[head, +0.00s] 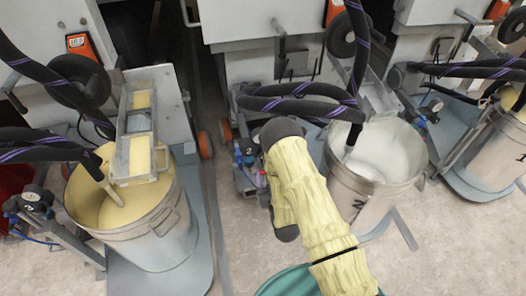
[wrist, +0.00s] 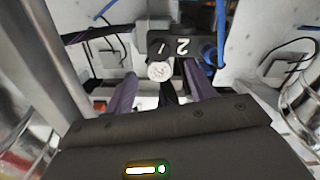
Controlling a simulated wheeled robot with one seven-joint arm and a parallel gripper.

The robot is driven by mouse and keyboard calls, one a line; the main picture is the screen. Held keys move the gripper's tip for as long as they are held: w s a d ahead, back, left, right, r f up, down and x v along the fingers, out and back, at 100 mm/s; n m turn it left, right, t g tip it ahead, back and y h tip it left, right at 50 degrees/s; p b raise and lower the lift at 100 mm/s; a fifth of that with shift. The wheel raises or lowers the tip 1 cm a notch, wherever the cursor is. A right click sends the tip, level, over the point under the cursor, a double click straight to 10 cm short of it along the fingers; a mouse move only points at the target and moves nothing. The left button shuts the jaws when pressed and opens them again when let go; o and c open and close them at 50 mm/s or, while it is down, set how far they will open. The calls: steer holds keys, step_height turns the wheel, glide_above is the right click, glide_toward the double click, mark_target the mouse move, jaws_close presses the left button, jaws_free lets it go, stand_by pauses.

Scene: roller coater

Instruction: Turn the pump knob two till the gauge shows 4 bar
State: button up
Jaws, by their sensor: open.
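In the wrist view, a small round white gauge (wrist: 159,71) sits below a black plate marked 2 (wrist: 181,47). The gauge's dial is too small to read. My gripper (wrist: 160,76) is open, with one purple-grey finger on each side of the gauge and of a dark part below it. I cannot tell whether that dark part is the knob, or whether the fingers touch anything. In the head view, the pump unit (head: 246,165) shows partly beside my yellow-covered arm, which hides my gripper there.
A metal bucket (head: 362,200) of whitish liquid stands right of my arm, and a bucket of yellow liquid (head: 150,236) stands at left. Black hoses (head: 300,105) hang across the units. A blue tube (wrist: 221,35) runs close to the right finger.

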steer(key=b+x, duration=0.4)
steer(key=x, duration=0.4)
steer(key=shift+w, duration=0.4)
steer(key=shift+a, duration=0.1)
steer(key=c, duration=1)
steer(key=shift+o, duration=0.2)
steer(key=shift+m+p, duration=0.3)
steer(key=shift+m, duration=0.1)
steer(key=m+p, duration=0.8)
steer(key=m, duration=1.3)
steer(key=shift+s+f+p, duration=0.1)
steer(key=shift+p, duration=0.2)
